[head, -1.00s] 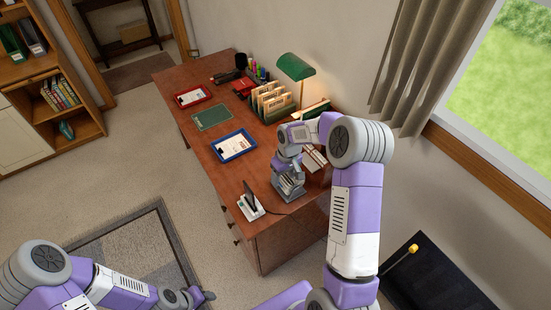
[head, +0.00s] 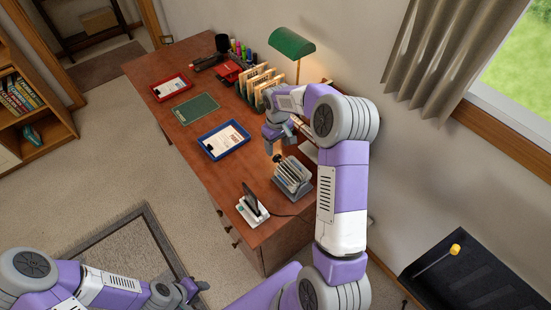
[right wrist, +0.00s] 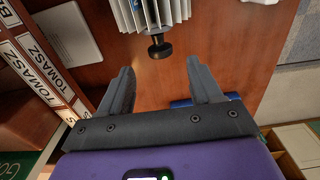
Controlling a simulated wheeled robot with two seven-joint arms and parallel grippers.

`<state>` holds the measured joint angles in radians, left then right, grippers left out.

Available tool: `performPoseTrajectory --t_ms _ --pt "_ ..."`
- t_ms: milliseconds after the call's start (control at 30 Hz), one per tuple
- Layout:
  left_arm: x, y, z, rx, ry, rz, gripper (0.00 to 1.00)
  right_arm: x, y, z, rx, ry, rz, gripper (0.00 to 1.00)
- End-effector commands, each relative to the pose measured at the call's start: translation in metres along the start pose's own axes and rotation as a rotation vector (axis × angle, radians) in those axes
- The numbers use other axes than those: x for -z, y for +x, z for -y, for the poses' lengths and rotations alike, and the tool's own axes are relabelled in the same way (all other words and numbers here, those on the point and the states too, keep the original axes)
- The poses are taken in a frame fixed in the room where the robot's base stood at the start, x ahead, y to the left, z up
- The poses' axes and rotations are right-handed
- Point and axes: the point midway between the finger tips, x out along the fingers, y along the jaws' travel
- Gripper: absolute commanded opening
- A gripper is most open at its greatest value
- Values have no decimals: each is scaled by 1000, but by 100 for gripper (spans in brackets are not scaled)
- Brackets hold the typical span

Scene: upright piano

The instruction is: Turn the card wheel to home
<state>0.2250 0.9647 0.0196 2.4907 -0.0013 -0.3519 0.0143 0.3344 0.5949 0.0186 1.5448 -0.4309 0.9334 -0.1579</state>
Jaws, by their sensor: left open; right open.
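The card wheel (head: 292,176) is a rotary file of pale cards on a grey stand near the right side of the desk. In the right wrist view its cards (right wrist: 150,12) are at the top edge, with a dark round knob (right wrist: 159,47) toward me. My right gripper (head: 272,146) is open and empty beside the wheel, on its far side in the head view. In the right wrist view its open fingers (right wrist: 160,72) point toward the knob, apart from it. My left gripper (head: 190,290) is open over the floor, away from the desk.
On the wooden desk (head: 222,175) are a blue tray (head: 224,140), a red tray (head: 172,87), a green mat (head: 195,108), upright file folders (head: 262,84), a green lamp (head: 291,43) and a phone-like device on a white stand (head: 252,208). A black bin-like thing (head: 470,280) stands at the right.

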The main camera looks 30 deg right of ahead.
Motion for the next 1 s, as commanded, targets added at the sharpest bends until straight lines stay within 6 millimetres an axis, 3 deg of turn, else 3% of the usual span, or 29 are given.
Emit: performPoseTrajectory --t_ms 400,833,1000 --pt "1 10 4 0 0 -1 45 -1 61 0 1 -1 2 64" --pt "1 12 4 0 0 0 45 0 71 0 1 0 0 64" --pt "1 12 4 0 0 0 45 0 71 0 1 0 0 38"
